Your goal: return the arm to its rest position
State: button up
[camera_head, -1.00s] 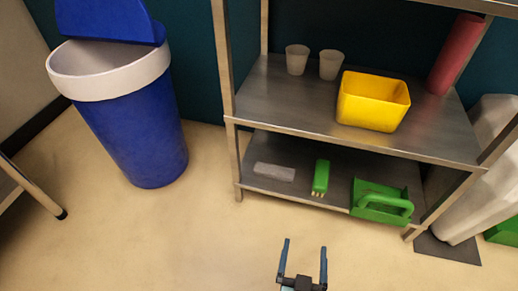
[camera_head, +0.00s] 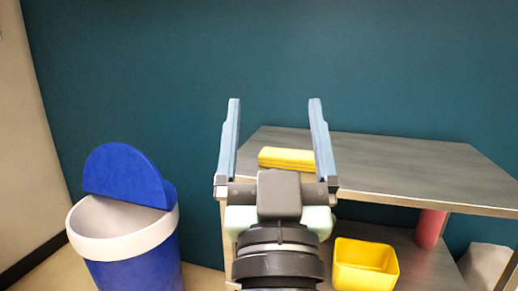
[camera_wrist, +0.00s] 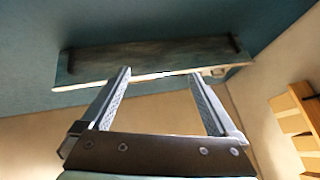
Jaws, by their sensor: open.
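My gripper (camera_head: 274,130) is raised in the middle of the head view, fingers pointing up, in front of the shelf and the teal wall. Its two fingers are wide apart, with nothing held between them. In the wrist view my gripper (camera_wrist: 160,85) is also open and empty. My wrist and part of my arm show below it and hide part of the shelf.
A metal shelf (camera_head: 400,168) stands at the right, with yellow cloths or sponges (camera_head: 287,158) on top and a yellow bin (camera_head: 364,268) below. A blue trash bin (camera_head: 135,262) stands at the left. A wall-mounted ledge (camera_wrist: 150,58) shows in the wrist view.

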jog(key=s+a+r+t+p, duration=0.1)
jog(key=s+r+p, duration=0.25)
jog(key=r, duration=0.45)
jog(key=s+a+r+t+p, duration=0.1)
jog(key=s+r+t+p, duration=0.1)
jog(key=s+r, duration=0.5)
notch_tip(320, 180, up, 36)
jog(key=w+p, duration=0.2)
jog(key=p, duration=3.2)
jog(key=shift+r+p, duration=0.25)
jog(key=shift+p, duration=0.1)
jog(key=shift+w+d, duration=0.1)
